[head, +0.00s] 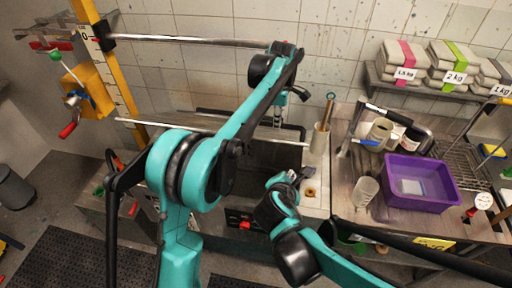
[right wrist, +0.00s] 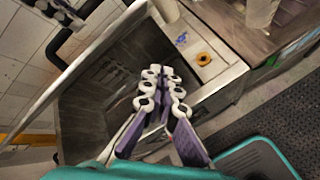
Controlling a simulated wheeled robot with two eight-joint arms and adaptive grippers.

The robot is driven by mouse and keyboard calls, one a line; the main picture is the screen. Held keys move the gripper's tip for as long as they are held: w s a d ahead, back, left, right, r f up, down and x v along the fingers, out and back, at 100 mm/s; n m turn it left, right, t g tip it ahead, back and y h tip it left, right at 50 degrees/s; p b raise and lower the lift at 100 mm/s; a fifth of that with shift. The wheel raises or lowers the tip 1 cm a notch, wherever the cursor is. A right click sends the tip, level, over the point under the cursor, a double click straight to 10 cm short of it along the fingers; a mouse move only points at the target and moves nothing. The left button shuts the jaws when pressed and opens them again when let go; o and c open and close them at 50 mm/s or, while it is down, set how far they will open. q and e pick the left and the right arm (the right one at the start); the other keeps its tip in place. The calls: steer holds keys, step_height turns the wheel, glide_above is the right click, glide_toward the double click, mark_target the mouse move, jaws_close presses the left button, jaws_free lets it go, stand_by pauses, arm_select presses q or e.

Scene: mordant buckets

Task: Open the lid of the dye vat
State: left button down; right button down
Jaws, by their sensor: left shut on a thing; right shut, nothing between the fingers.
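The dye vat (head: 235,222) is a grey metal box against the tiled wall; its dark inside also shows in the right wrist view (right wrist: 85,115). Its lid (head: 160,128) appears raised, with its pale edge across the vat's back in the head view; the edge crosses the upper left of the right wrist view (right wrist: 75,73). My left gripper (head: 279,120) is shut on the lid's black bar handle (head: 208,111), behind that edge. My right gripper (head: 297,175) is shut and empty near the vat's right side; its fingers (right wrist: 165,85) show over the opening. My left arm hides part of the vat.
A counter on the right holds a purple tub (head: 418,203), a clear beaker (head: 365,190) and jars. A pale cup (head: 320,140) with a stick stands at the vat's back right corner. A yellow post (head: 105,65) with a crank stands at left. Sacks lie on a shelf (head: 440,89).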

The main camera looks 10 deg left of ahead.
arm_select(q)
steer(key=shift+w+a+f, duration=0.1)
steer(key=shift+w+f, duration=0.05)
steer(key=shift+w, duration=0.1)
arm_select(e)
steer(key=a+n+t+y, duration=0.2)
steer(key=a+n+t, duration=0.1)
steer(key=a+n, duration=0.9)
steer(key=w+f+m, duration=0.1)
steer(key=w, duration=0.9)
steer(key=shift+w+a, duration=0.2)
steer(key=shift+w, duration=0.15)
steer(key=shift+f, duration=0.1)
